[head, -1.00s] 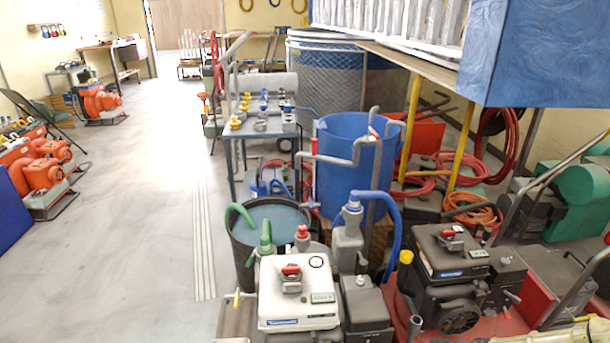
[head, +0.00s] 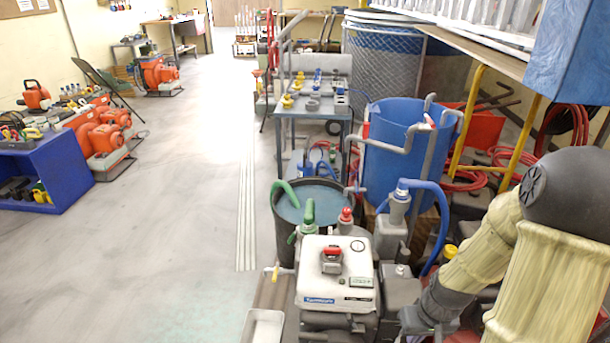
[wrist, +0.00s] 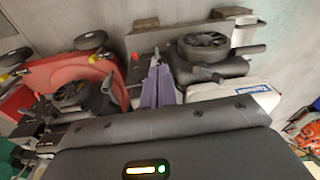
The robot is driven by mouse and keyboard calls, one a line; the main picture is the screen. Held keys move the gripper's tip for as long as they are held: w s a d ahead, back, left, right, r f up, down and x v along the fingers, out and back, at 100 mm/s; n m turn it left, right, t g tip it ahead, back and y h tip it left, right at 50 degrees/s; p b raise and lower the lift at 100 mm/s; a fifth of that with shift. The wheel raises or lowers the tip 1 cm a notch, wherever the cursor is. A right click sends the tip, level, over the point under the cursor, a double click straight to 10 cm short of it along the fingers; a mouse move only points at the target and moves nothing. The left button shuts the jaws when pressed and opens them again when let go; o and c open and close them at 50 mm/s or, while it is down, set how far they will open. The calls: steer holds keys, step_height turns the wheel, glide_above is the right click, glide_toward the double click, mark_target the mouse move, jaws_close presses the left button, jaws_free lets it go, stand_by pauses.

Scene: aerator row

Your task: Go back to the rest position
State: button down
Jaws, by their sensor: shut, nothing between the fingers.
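My gripper shows in the wrist view (wrist: 157,62) as two purple fingers closed together, with nothing between them. It points toward the machines and stands near the white-topped machine (wrist: 235,92). In the head view my arm is at the right, bent at a dark joint, with its forearm reaching down and left toward the same white-topped machine (head: 337,272). The fingertips are hard to make out there. The gap between my gripper and the machine cannot be judged exactly.
A black tub of water (head: 313,215), a blue barrel (head: 395,150) and a blue hose (head: 440,215) stand behind the white machine. A red-based machine (wrist: 75,72) is near my gripper. The floor (head: 170,240) at left is clear, beside a blue shelf (head: 70,180).

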steer(key=s+a+r+t, duration=0.1)
steer(key=s+a+r, duration=0.1)
steer(key=a+r, duration=0.8)
steer(key=w+a+p+v, duration=0.1)
steer(key=w+p+v, duration=0.1)
steer(key=p+v, duration=1.2)
steer(key=w+a+r+p+v, duration=0.1)
steer(key=w+p+v, duration=0.2)
steer(key=p+v, duration=1.2)
steer(key=shift+d+r+h+p, duration=0.3)
steer(key=shift+h+p, duration=0.1)
steer(key=shift+p, duration=0.05)
